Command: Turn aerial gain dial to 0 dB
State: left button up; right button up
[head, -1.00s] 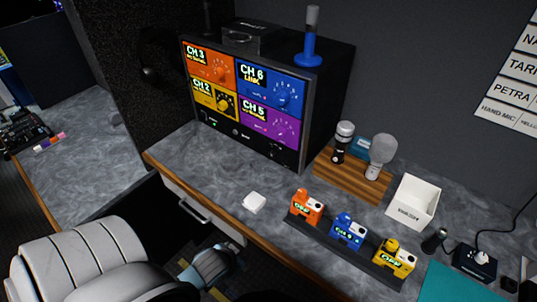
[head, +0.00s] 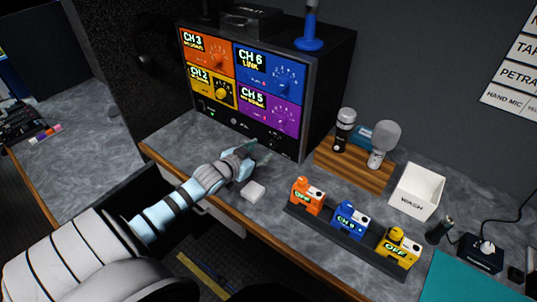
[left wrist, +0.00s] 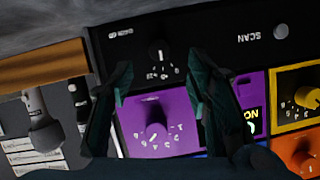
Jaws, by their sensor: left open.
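A small black dial (left wrist: 160,52) with a white pointer line and a white scale sits on the black bottom strip of the receiver rack (head: 318,110). It shows upside down in the left wrist view, and its lettering is too small to read. My left gripper (left wrist: 161,75) is open and empty. Its two fingers stand to either side below the dial in that view, apart from it. In the head view my left gripper (head: 250,153) is in front of the rack's lower edge. My right gripper is in neither view.
Purple (head: 267,112), blue, orange and yellow channel panels with their own knobs lie above the black strip. Orange, blue and yellow packs (head: 349,220) stand in a dark rack further right.

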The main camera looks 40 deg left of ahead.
aim_at(271, 146)
pick_arm(q)
jog(key=b+x, duration=0.2)
jog(key=x, duration=0.4)
jog(key=shift+w+f, duration=0.15)
jog(key=shift+f, duration=0.15)
jog(key=shift+r, duration=0.15)
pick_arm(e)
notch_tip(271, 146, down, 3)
pick_arm(q)
grip_shut()
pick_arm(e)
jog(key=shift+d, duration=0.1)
